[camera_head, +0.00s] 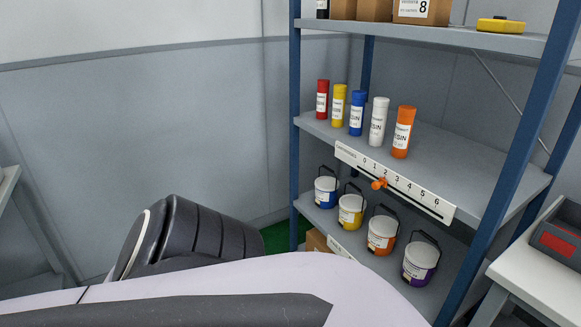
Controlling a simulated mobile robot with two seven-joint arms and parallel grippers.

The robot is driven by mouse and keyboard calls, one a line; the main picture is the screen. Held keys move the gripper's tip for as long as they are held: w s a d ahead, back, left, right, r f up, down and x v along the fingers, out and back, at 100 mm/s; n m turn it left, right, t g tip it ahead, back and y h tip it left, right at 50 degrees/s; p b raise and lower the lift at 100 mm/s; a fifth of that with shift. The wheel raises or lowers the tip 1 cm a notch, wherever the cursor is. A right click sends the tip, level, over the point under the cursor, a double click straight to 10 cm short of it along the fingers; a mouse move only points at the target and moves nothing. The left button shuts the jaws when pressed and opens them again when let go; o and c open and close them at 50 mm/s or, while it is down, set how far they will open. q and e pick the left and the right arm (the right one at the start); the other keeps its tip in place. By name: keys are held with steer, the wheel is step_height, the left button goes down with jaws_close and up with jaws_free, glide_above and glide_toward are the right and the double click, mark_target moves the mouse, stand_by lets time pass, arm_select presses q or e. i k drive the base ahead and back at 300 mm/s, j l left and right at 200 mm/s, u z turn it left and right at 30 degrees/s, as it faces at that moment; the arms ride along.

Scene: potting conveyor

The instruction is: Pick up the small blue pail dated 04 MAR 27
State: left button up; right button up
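A small blue pail (325,198) with a white label band and a dark handle stands upright on the lower shelf of the rack, at the left end of a row of pails. Its label is too small to read, so I cannot tell its date. A yellow pail (350,217), an orange pail (382,244) and a purple pail (419,273) stand to its right, nearer to me. My own arm fills the lower left foreground, apart from the pails in the picture. Neither gripper shows.
The middle shelf (462,165) holds several coloured tubes; a numbered scale strip (395,183) with an orange slider runs along its front, above the pails. A blue rack post (295,140) stands left of the blue pail. A white table (545,275) is at right.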

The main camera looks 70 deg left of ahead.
mark_target(326, 188)
steer(key=k+j+u, duration=0.15)
steer(key=u, duration=1.9)
steer(key=i+z, duration=0.2)
steer(key=z, duration=0.15)
steer(key=i+j+z, duration=0.1)
steer(key=z, duration=0.25)
steer(key=i+j+z, duration=0.1)
steer(key=z, duration=0.25)
steer(key=i+j+z, duration=0.25)
steer(key=i+j, duration=0.95)
steer(key=j, duration=0.15)
